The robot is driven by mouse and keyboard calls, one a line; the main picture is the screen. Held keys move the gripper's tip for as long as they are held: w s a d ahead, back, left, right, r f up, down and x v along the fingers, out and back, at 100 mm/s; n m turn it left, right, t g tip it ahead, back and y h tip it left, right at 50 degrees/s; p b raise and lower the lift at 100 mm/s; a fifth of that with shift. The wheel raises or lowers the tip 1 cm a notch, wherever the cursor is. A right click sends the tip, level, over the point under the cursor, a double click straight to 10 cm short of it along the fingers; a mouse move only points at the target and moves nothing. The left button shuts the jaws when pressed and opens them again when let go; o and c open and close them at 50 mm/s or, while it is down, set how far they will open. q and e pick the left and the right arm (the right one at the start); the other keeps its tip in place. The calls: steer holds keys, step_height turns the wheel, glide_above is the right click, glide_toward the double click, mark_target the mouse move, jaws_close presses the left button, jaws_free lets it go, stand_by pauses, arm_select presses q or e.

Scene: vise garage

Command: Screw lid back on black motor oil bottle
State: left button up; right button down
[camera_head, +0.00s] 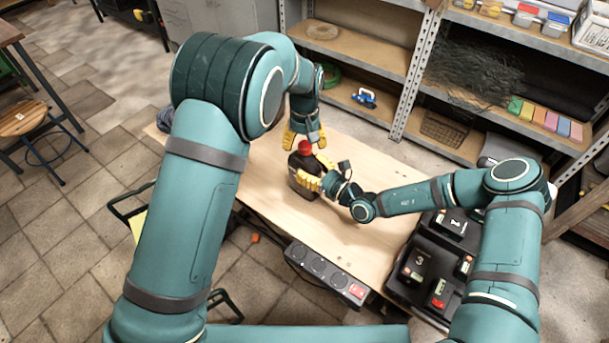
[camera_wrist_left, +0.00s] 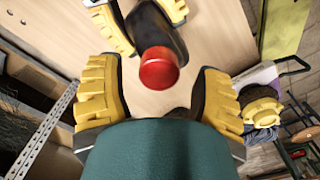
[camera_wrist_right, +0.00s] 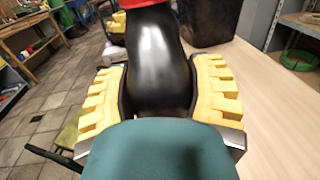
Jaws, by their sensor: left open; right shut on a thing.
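The black motor oil bottle (camera_head: 303,176) stands upright on the wooden workbench, and it fills the middle of the right wrist view (camera_wrist_right: 162,65). The red lid (camera_head: 305,147) sits at the top of the bottle; the left wrist view shows it from above (camera_wrist_left: 159,68). I cannot tell how tightly it is seated. My right gripper (camera_head: 312,180) is shut on the bottle's body, one yellow finger on each side. My left gripper (camera_head: 303,138) is open above the lid, its yellow fingers (camera_wrist_left: 160,95) spread apart and not touching it.
The bench top (camera_head: 375,170) is mostly bare. A power strip (camera_head: 325,272) runs along its near edge, and a black charger station (camera_head: 432,262) stands at the right. A metal shelf (camera_head: 405,80) stands behind. A dark container (camera_wrist_right: 208,20) is beyond the bottle.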

arm_select(q)
step_height(320, 180, up, 11)
stand_by(0.3)
steer(key=shift+f, duration=0.1)
arm_select(e)
steer(key=shift+c, duration=0.6)
jaws_free()
steer(key=v, duration=1.2)
arm_select(q)
steer(key=shift+s+f, duration=0.1)
arm_select(e)
steer(key=shift+s, duration=0.15)
